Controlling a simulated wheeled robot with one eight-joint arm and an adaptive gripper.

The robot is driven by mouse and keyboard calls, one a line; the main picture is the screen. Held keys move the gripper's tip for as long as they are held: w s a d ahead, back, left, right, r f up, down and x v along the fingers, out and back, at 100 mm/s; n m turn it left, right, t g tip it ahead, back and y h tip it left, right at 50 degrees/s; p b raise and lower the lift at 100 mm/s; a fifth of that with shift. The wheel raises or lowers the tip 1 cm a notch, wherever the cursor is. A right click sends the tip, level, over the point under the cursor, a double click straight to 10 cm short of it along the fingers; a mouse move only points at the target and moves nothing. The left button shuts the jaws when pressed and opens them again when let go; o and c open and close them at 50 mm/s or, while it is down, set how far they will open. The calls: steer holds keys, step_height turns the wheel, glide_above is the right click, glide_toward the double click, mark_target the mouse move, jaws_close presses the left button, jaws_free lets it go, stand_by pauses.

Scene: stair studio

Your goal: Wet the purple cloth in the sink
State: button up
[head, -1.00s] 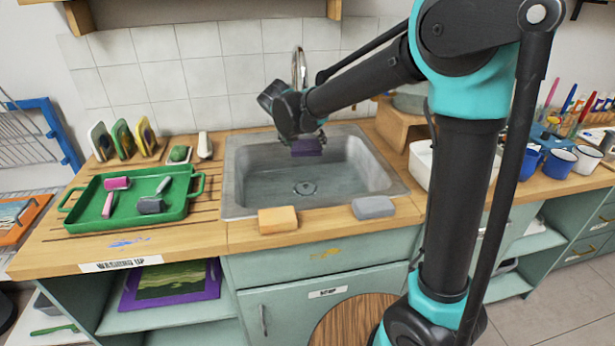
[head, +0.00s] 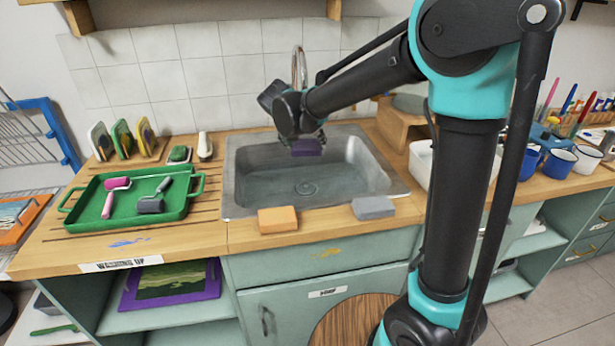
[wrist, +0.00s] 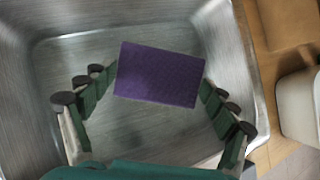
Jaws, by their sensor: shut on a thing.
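The purple cloth (head: 307,147) looks like a small flat folded block. It also shows in the wrist view (wrist: 158,75), between the two fingers of my gripper (wrist: 158,88). My gripper (head: 300,140) is shut on the cloth and holds it over the back part of the metal sink (head: 232,180). In the wrist view the sink's basin (wrist: 70,65) lies beneath the cloth. The tap (head: 299,65) rises behind my gripper, and its lower part is hidden by my arm. I cannot tell whether water runs or whether the cloth is wet.
An orange sponge (head: 278,219) and a grey sponge (head: 374,207) lie at the sink's front edge. A green tray (head: 85,217) with rollers stands on the left. A white tub (head: 420,165) stands to the right of the sink. The basin's front half is clear.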

mark_target(310, 139)
stand_by(0.4)
steer(key=shift+r, duration=2)
